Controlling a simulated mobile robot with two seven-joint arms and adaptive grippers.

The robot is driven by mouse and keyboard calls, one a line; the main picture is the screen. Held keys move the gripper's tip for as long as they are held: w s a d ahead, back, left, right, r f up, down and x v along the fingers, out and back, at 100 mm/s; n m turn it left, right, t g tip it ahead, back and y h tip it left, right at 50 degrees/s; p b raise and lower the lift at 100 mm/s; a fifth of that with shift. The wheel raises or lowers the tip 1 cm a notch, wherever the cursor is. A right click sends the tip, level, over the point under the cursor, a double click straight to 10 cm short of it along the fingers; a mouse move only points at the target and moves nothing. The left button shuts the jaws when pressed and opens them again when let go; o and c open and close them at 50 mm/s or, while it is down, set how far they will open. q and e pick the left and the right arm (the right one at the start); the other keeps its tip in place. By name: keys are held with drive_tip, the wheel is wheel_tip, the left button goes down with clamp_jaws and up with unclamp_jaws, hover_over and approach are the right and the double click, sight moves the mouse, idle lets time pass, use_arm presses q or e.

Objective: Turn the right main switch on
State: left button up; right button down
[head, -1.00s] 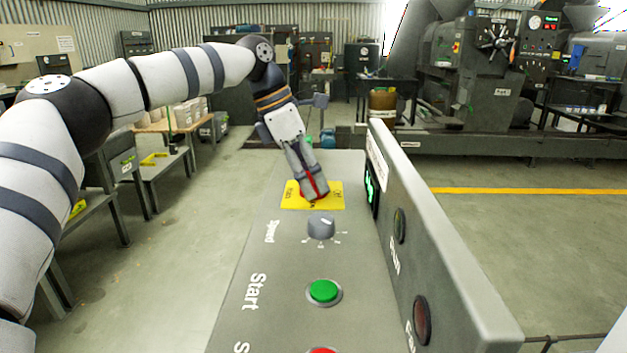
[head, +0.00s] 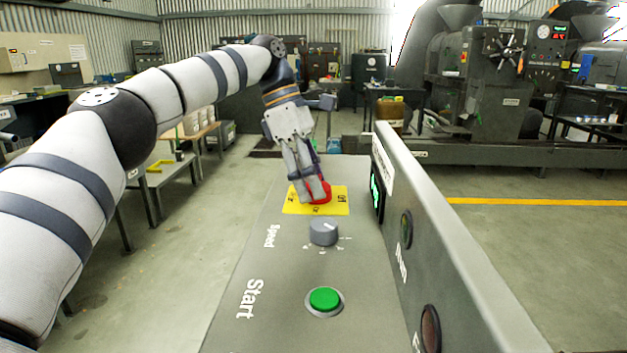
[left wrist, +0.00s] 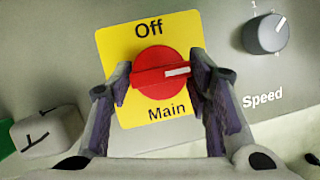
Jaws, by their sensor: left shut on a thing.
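The main switch is a round red knob with a raised bar on a yellow plate (head: 338,203); in the head view the knob (head: 322,187) is partly covered by my gripper. In the left wrist view the red knob (left wrist: 157,74) shows clearly, its white mark pointing right, with "Off" above it and "Main" below on the yellow plate (left wrist: 120,32). My left gripper (head: 314,198) is shut on the knob, one finger at each end of the bar, as the left wrist view also shows (left wrist: 161,73). My right gripper is not in view.
A grey Speed dial (head: 323,232) and a green Start button (head: 324,299) sit nearer on the same grey panel. An upright grey panel (head: 440,230) with lamps and a green display runs along the right side. Open floor lies to the left.

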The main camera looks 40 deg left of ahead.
use_arm(q)
drive_tip(key=shift+f, duration=0.1)
drive_tip(key=o, duration=1.1)
drive_tip(key=shift+w, duration=0.1)
